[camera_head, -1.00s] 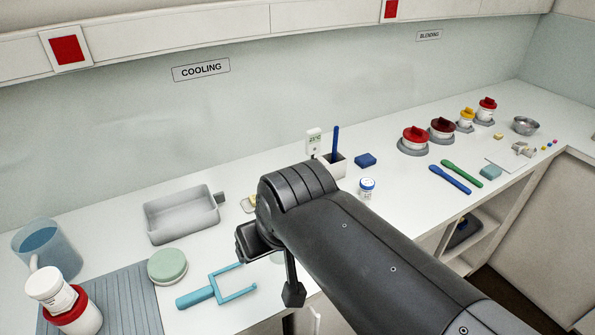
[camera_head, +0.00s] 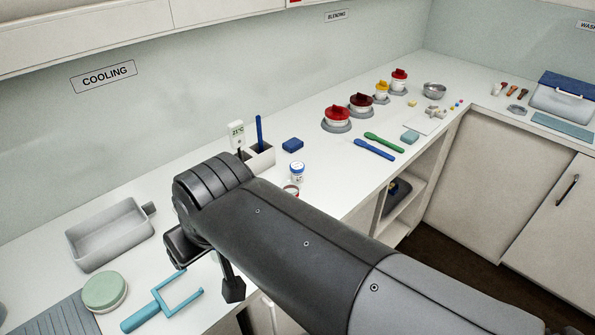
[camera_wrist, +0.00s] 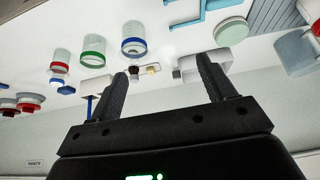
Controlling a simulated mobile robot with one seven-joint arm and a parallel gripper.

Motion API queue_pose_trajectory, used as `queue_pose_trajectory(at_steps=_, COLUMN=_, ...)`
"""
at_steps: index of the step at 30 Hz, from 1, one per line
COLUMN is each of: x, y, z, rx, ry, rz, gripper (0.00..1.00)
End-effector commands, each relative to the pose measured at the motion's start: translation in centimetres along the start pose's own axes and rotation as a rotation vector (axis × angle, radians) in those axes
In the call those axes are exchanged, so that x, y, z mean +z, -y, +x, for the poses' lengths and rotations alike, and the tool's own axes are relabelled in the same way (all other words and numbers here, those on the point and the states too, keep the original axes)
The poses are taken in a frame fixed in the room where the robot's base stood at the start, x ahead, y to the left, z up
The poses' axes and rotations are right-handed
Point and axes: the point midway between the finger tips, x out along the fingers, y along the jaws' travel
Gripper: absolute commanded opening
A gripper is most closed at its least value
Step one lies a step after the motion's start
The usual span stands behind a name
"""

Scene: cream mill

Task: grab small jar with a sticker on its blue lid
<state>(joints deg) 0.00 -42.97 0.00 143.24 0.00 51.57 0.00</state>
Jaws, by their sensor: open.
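A small white jar with a blue lid (camera_head: 297,172) stands upright on the counter, just beyond my forearm in the head view. A pale patch shows on its lid, too small to read. A small white jar with blue on it (camera_wrist: 58,79) shows at the left in the wrist view, apparently the same jar. My gripper (camera_wrist: 162,66) is open and empty, its two dark fingers spread and the jar well outside them to the left. In the head view my arm hides part of the counter.
A pen holder (camera_head: 259,156), blue block (camera_head: 292,145), grey tray (camera_head: 108,235) and turquoise fork-shaped tool (camera_head: 160,303) lie around my arm.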

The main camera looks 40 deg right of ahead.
Motion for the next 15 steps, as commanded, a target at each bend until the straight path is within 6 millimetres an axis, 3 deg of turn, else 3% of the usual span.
queue_pose_trajectory(at_steps=3, x=0.0, y=0.0, z=0.0, rx=0.0, ry=0.0, rz=0.0, gripper=0.75)
queue_pose_trajectory(at_steps=6, x=0.0, y=0.0, z=0.0, rx=0.0, ry=0.0, rz=0.0, gripper=0.67)
queue_pose_trajectory(at_steps=15, x=-0.44, y=-0.24, z=0.0, rx=0.009, ry=0.006, rz=0.0, gripper=0.67)
